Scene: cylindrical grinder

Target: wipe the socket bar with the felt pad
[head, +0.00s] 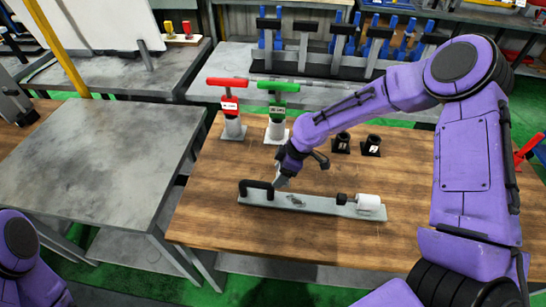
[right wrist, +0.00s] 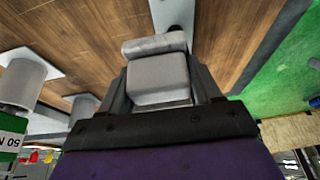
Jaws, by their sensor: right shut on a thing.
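The socket bar (head: 318,207) is a long grey flat bar lying on the wooden table, with a dark smudge (head: 297,201) left of its middle. A black handle (head: 257,187) stands at its left end; a black knob and a white cylinder (head: 369,202) sit toward its right end. My right gripper (head: 281,180) points down over the left part of the bar, right beside the handle. In the right wrist view it is shut on the felt pad (right wrist: 158,75), a light grey block. I cannot tell whether the pad touches the bar. My left gripper is out of view.
A red T-handled tool (head: 230,105) and a green one (head: 277,105) stand on white bases behind the bar. A grey table (head: 80,160) lies to the left. The wood in front of the bar is clear.

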